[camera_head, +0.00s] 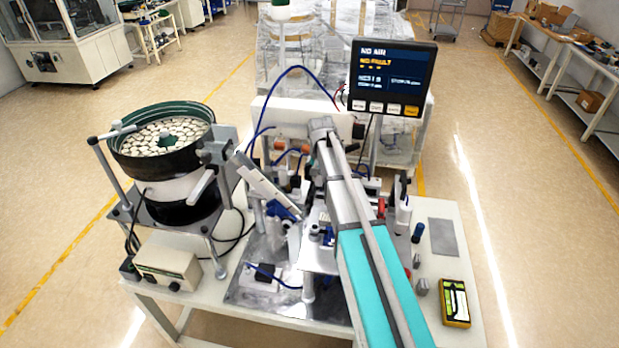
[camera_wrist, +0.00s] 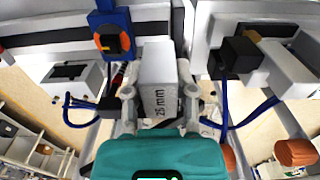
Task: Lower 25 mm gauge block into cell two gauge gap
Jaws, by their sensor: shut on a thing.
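The 25 mm gauge block (camera_wrist: 160,75) is a pale grey block marked "25 mm" in the wrist view. My gripper (camera_wrist: 158,92) is shut on it, with one finger on each side. In the wrist view the block's far end reaches toward a light machine part at the top. The cell two gauge gap cannot be made out in either view, and I cannot tell whether the block touches anything. In the head view my arm reaches over the bench machine, and the gripper and block cannot be clearly made out there.
A bowl feeder (camera_head: 160,150) and a control box (camera_head: 167,268) stand left on the bench. A screen (camera_head: 390,78) rises behind. A yellow device (camera_head: 454,303) lies front right. In the wrist view, a blue-and-orange part (camera_wrist: 113,40) and a black block (camera_wrist: 240,55) flank the gauge block.

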